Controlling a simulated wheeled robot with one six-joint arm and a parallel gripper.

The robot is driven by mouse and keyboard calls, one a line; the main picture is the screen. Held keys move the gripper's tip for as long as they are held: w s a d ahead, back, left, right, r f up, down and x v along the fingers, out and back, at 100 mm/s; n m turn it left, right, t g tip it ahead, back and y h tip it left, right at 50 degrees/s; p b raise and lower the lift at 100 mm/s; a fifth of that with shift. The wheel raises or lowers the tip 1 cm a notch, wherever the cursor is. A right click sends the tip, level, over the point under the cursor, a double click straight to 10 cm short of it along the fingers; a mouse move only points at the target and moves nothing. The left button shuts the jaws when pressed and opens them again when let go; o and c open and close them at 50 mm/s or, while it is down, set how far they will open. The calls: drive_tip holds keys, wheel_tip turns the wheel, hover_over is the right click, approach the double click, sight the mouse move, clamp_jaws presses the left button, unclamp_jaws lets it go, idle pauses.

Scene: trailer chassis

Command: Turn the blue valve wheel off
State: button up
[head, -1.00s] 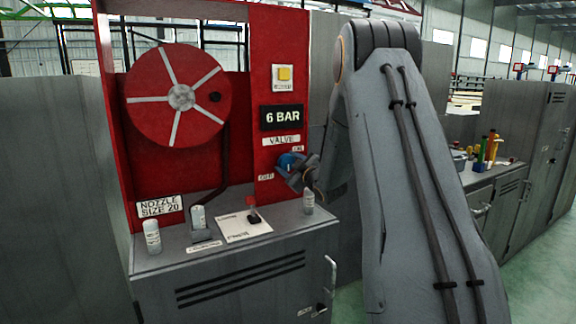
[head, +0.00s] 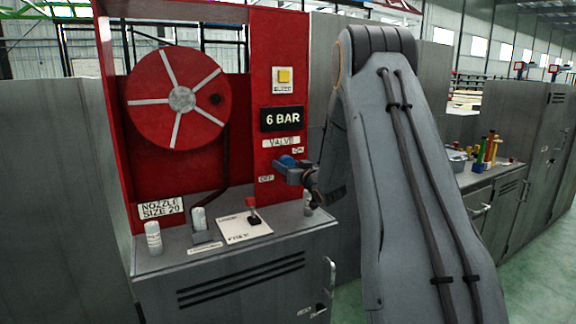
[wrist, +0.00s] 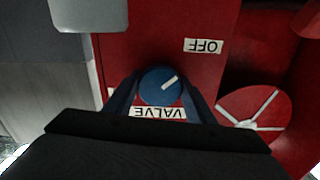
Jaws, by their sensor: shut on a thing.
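The blue valve wheel (wrist: 160,86) sits on the red panel, with a white pointer line on its face. In the wrist view, which is upside down, the line slants up and right, roughly toward the OFF label (wrist: 203,46). The VALVE label (wrist: 158,113) shows just below the wheel there. My gripper (wrist: 160,93) is shut on the wheel, one finger on each side. In the head view, the wheel (head: 287,160) is partly hidden by my gripper (head: 290,167). The ON label (head: 298,150) is to its upper right and OFF to its lower left.
A grey cabinet (head: 240,265) below carries a paper with a red-handled lever (head: 252,213) and several small bottles. One bottle (head: 307,203) stands just below my gripper. A red hose reel (head: 178,97) is to the left. A 6 BAR sign (head: 282,118) is above the valve.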

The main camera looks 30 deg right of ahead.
drive_tip(key=shift+f+m, duration=0.15)
drive_tip(key=shift+m, duration=0.25)
drive_tip(key=o, duration=1)
drive_tip(key=shift+o, duration=0.2)
drive_tip(key=s+b, duration=0.1)
drive_tip(key=s, duration=0.7)
drive_tip(key=shift+d+b, duration=0.15)
drive_tip(key=shift+b, duration=0.15)
